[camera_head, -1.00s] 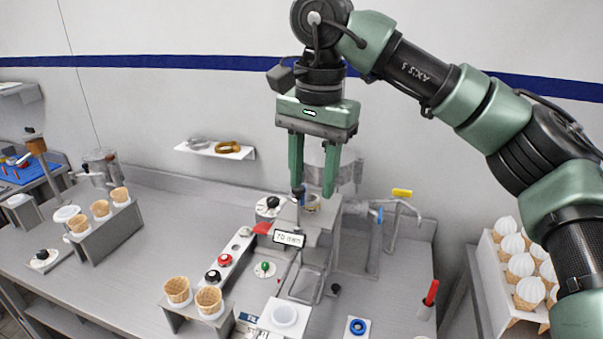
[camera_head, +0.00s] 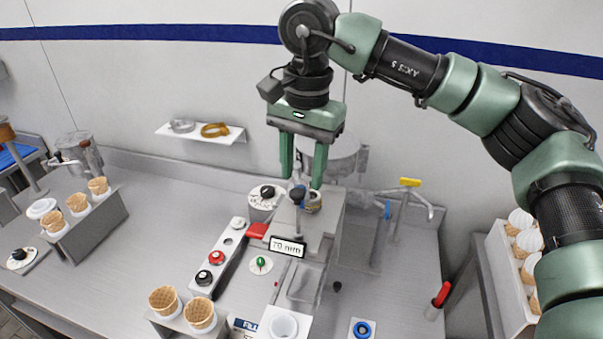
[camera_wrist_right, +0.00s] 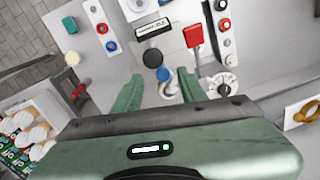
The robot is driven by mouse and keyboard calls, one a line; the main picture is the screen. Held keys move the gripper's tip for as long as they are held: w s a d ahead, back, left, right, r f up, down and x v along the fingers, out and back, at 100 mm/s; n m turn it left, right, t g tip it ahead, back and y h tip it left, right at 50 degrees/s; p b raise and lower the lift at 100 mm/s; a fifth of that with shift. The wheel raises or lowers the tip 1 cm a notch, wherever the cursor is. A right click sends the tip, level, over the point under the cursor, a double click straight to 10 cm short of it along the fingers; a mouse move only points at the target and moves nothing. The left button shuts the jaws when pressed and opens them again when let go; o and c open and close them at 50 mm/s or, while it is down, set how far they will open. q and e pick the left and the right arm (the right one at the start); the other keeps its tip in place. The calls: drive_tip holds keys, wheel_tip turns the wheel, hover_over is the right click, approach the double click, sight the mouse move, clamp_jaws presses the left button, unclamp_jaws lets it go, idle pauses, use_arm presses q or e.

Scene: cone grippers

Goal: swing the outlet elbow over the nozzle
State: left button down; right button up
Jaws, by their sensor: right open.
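My right gripper (camera_head: 304,178) is open and points straight down over the steel machine (camera_head: 312,228) with the "70 mm" sign (camera_head: 287,246). Between and just below its fingers is a small dark knob (camera_head: 298,194) with a brass-coloured part (camera_head: 314,206) beside it. In the right wrist view the open fingers (camera_wrist_right: 158,92) stand on either side of a curved pale metal piece, which looks like the outlet elbow (camera_wrist_right: 171,85), with a blue part (camera_wrist_right: 163,74) and a black ball knob (camera_wrist_right: 152,58) beyond it. I cannot make out the nozzle. My left gripper is out of view.
A red lever (camera_head: 258,230) sits beside the sign. A strip of red and black knobs (camera_head: 217,258) lies left of the machine. Wafer cones (camera_head: 166,299) stand in front, and a tap with a yellow handle (camera_head: 410,183) stands to the right.

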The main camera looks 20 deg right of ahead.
sight(301, 187)
drive_tip(key=shift+w+d+f, duration=0.1)
drive_tip(key=shift+w+f, duration=0.1)
drive_tip(key=shift+f, duration=0.4)
drive_tip(key=shift+w+f, duration=0.2)
drive_tip(key=shift+f, duration=0.35)
drive_tip(key=shift+w+f+p, duration=0.15)
drive_tip(key=shift+f+p, duration=0.15)
drive_tip(key=shift+s, duration=0.2)
clamp_jaws()
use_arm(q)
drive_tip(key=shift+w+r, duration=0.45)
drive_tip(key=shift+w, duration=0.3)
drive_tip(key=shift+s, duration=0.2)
